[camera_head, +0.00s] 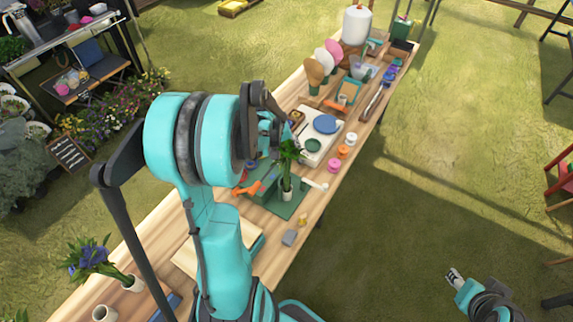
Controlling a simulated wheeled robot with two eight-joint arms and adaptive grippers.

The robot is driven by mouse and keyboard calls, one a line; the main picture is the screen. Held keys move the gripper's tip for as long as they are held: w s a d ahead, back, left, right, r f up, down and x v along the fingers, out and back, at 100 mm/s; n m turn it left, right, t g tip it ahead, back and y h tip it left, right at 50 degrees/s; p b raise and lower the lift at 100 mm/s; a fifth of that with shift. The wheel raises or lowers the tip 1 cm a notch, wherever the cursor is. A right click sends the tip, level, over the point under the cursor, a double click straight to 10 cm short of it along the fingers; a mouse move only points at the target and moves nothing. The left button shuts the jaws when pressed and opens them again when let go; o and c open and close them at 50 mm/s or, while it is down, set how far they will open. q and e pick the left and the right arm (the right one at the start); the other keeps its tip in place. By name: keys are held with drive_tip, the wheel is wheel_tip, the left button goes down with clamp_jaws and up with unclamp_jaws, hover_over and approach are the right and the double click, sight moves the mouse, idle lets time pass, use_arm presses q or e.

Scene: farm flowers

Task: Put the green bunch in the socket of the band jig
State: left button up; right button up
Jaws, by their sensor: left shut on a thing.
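The green bunch (288,155), leafy and upright, is near the middle of the head view. My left gripper (277,132) is shut on it near the top, partly hidden behind my own arm. The bunch's lower end meets a small white cup-like part (287,196) on a dark green board (283,210), which looks like the band jig. I cannot tell whether the stems are inside the white part or in front of it. My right gripper (455,277) is at the lower right, above the grass and away from the table. Its fingers are too small to judge.
The long wooden table (150,240) runs diagonally. A white device with a blue disc (325,123) stands behind the board, with small coloured spools (343,152) beside it. A purple-flowered bunch (92,256) is at the lower left.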

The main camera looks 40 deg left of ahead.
sight(287, 170)
use_arm(q)
drive_tip(key=f, duration=0.4)
drive_tip(key=shift+w+a, duration=0.2)
drive_tip(key=shift+w, duration=0.05)
drive_tip(key=shift+s+d+f+b, duration=0.1)
drive_tip(key=shift+f+b, duration=0.2)
drive_tip(key=shift+f, duration=0.1)
drive_tip(key=shift+f, duration=0.2)
drive_tip(key=o, duration=1.6)
drive_tip(key=shift+r, duration=0.1)
